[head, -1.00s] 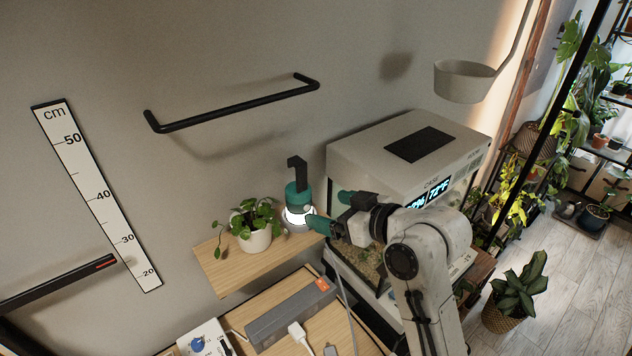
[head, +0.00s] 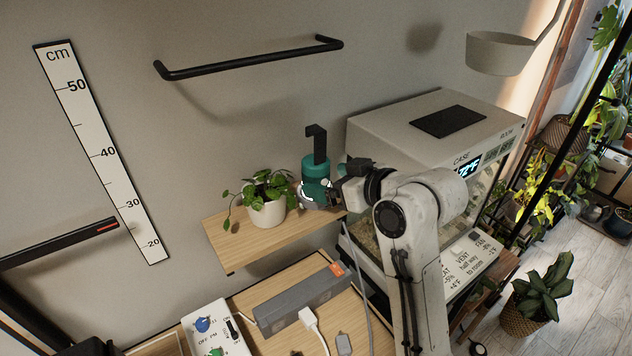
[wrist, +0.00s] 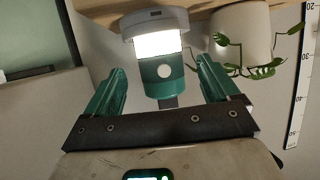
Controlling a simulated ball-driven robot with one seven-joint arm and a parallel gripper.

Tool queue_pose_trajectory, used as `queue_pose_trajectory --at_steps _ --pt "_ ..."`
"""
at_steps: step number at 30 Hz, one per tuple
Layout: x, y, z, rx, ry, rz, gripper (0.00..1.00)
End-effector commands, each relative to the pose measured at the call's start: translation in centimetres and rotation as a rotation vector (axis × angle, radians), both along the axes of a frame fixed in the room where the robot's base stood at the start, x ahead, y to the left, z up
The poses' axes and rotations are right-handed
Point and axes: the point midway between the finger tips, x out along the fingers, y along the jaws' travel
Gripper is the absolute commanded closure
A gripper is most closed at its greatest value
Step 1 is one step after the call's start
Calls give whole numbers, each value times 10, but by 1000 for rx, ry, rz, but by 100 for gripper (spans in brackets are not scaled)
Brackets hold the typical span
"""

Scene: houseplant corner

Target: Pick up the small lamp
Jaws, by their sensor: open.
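The small lamp (head: 316,168) stands upright on the right end of a wooden shelf (head: 238,248). It has a teal body, a lit white band, a grey base and a black hook on top. My gripper (head: 327,184) is open and beside the lamp, with a teal finger covering part of its lower half. In the wrist view the lamp (wrist: 160,78) appears upside down, its teal body between the two teal fingers of my gripper (wrist: 160,66). Gaps show on both sides of it there. I cannot tell how deep it sits between the fingers.
A potted plant (head: 266,212) stands on the shelf left of the lamp. A white case (head: 375,130) stands close on the right. A black wall rail (head: 250,58) is above. A grey power strip (head: 304,298) lies on the wooden surface below.

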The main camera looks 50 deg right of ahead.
Motion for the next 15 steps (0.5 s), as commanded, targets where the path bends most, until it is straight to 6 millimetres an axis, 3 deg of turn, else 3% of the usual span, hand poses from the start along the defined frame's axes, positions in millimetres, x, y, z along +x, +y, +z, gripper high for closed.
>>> queue_pose_trajectory --at_steps 9,15 --pt "39 -4 -15 1 1 1 12" --pt "44 -5 -18 0 0 0 12"
